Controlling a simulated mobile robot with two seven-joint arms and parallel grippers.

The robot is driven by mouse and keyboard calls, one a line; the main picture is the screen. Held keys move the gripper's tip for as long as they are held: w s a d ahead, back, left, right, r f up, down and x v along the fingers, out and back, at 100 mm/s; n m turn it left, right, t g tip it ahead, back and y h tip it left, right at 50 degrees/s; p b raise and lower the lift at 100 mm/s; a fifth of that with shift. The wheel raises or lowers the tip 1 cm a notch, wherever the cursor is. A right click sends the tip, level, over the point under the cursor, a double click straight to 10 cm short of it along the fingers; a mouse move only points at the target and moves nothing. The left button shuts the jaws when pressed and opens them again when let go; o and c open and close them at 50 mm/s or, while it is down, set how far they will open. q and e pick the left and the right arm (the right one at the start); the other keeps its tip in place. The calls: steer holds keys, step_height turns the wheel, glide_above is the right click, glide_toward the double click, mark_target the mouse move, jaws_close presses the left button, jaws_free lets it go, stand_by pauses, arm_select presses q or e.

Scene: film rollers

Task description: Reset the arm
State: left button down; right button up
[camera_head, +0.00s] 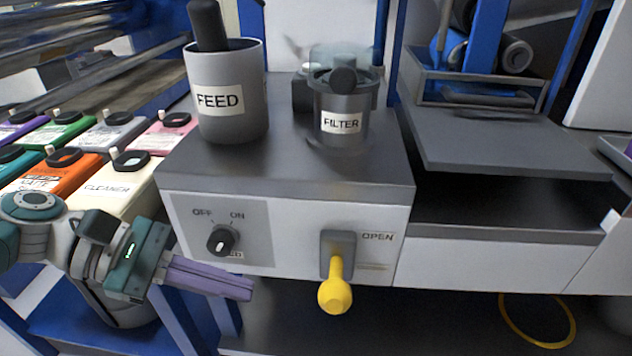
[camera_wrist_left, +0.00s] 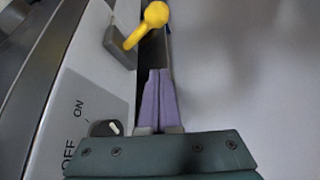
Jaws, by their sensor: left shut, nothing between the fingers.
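My left gripper (camera_head: 250,289) comes in from the left in the head view, with its purple fingers closed together and empty. It is in front of the machine's front panel, below the black OFF/ON knob (camera_head: 222,240) and left of the yellow lever (camera_head: 335,290). In the left wrist view the purple fingers (camera_wrist_left: 160,75) lie side by side. The yellow lever (camera_wrist_left: 146,24) is beyond their tips there, and the knob (camera_wrist_left: 105,128) is to their left. The fingers appear apart from the lever. The lever hangs down beside the word OPEN. My right gripper is not in view.
A FEED container (camera_head: 228,110) and a FILTER canister (camera_head: 341,110) stand on the machine's top (camera_head: 275,160). Several coloured labelled boxes (camera_head: 110,185) are at the left. A grey tray (camera_head: 500,150) juts out at the right. The space below the front panel looks open.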

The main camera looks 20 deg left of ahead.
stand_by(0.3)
arm_select(q)
steer(key=s+d+r+m+g+y+p, duration=0.2)
steer(key=s+r+m+y+p, duration=0.2)
steer(key=s+r+m+p, duration=0.45)
steer(key=s+d+r+m+g+y+p, duration=0.2)
steer(key=s+r+m+y+p, duration=0.25)
steer(key=r+m+p, duration=0.75)
step_height(320, 180, up, 48)
steer(key=s+a+t+y+p, duration=0.1)
steer(key=a+t+y+p, duration=0.1)
steer(key=p, duration=4.1)
steer(key=shift+m, duration=0.45)
